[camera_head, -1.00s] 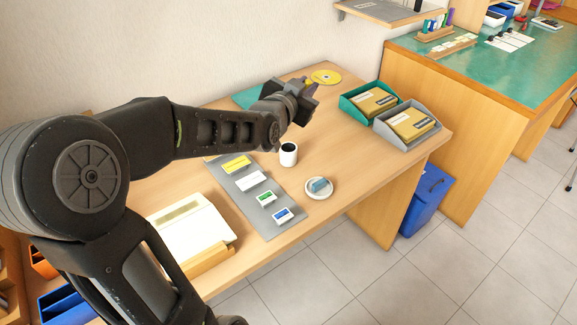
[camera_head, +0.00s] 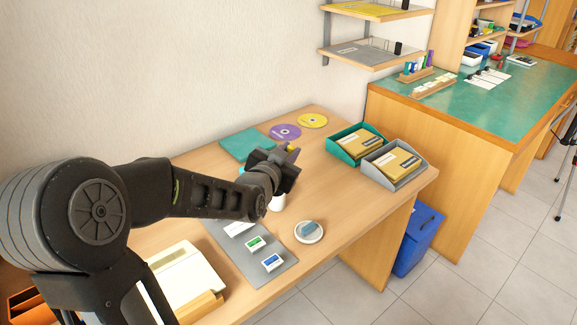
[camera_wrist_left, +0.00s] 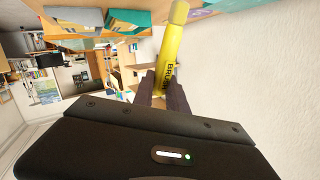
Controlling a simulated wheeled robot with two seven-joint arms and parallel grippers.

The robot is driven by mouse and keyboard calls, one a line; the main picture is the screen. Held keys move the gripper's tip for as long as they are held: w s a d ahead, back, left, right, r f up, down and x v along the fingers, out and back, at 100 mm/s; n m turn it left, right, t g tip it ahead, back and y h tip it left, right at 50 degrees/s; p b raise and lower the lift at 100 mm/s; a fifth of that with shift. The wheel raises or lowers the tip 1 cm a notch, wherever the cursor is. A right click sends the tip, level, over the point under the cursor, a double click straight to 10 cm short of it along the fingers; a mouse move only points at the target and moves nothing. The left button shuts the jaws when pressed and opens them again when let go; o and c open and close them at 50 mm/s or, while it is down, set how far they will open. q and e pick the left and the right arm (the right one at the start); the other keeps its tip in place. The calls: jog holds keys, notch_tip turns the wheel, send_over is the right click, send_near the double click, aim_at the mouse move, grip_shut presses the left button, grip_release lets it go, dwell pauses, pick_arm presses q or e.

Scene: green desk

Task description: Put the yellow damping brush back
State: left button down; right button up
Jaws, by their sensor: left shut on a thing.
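The yellow damping brush (camera_wrist_left: 168,55) is between the fingers of my left gripper (camera_wrist_left: 163,94) in the wrist view, with dark lettering on its barrel. In the head view my left gripper (camera_head: 288,160) is above the desk, and only a small yellow bit of the brush (camera_head: 292,148) shows. The gripper is shut on the brush. A white cup (camera_head: 279,203) stands on the desk below the gripper in the picture, its top partly hidden by it. My right gripper is not in view.
Purple (camera_head: 285,132) and yellow (camera_head: 313,120) discs lie behind. Green (camera_head: 340,147) and grey (camera_head: 380,172) trays stand right. A shelf (camera_head: 372,54) hangs behind.

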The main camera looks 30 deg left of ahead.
pick_arm(q)
jog(key=shift+f, duration=0.1)
notch_tip(320, 180, down, 4)
jog(key=shift+r, duration=0.15)
jog(key=shift+f+b, duration=0.45)
jog(key=shift+b, duration=0.45)
jog(key=c, duration=1.3)
grip_release()
jog(key=shift+c, duration=0.2)
jog(key=shift+r, duration=0.1)
